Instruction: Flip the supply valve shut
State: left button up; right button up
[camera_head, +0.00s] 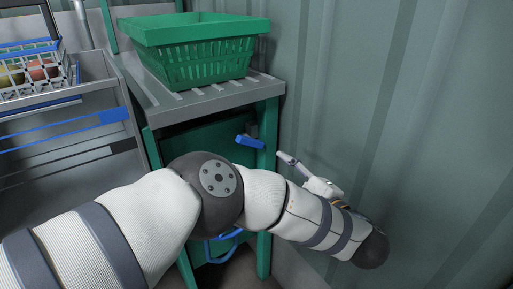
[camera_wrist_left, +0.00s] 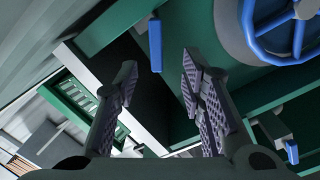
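A blue lever handle (camera_head: 250,141) sticks out by the green leg of the stand, under its grey top. In the left wrist view a blue lever (camera_wrist_left: 155,45) stands ahead of the fingertips, about in line with the gap between them. A second, smaller blue lever (camera_wrist_left: 291,151) shows at lower right there. Which lever belongs to the supply valve I cannot tell for sure. My left gripper (camera_head: 287,158) is right of the lever in the head view, near the wall. In the wrist view my left gripper (camera_wrist_left: 160,70) is open and empty, apart from the lever. My right gripper is out of view.
A blue handwheel (camera_wrist_left: 290,30) is at upper right in the wrist view; my arm partly hides it in the head view. A green crate (camera_head: 200,72) stands on the slatted stand (camera_head: 215,97). A corrugated wall (camera_head: 420,120) rises close on the right.

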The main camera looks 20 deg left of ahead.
aim_at(248, 143)
pick_arm(q)
jog(key=shift+n+g+y, duration=0.3)
jog(key=shift+n+y, duration=0.1)
jog(key=shift+n, duration=0.1)
jog(key=x, duration=0.4)
jog(key=r+x, duration=0.1)
jog(key=x, duration=0.3)
jog(key=b+x, duration=0.1)
jog(key=x, duration=0.3)
jog(key=shift+s+a+r, duration=0.2)
jog(key=shift+s+r, duration=0.05)
jog(key=shift+s, duration=0.1)
grip_shut()
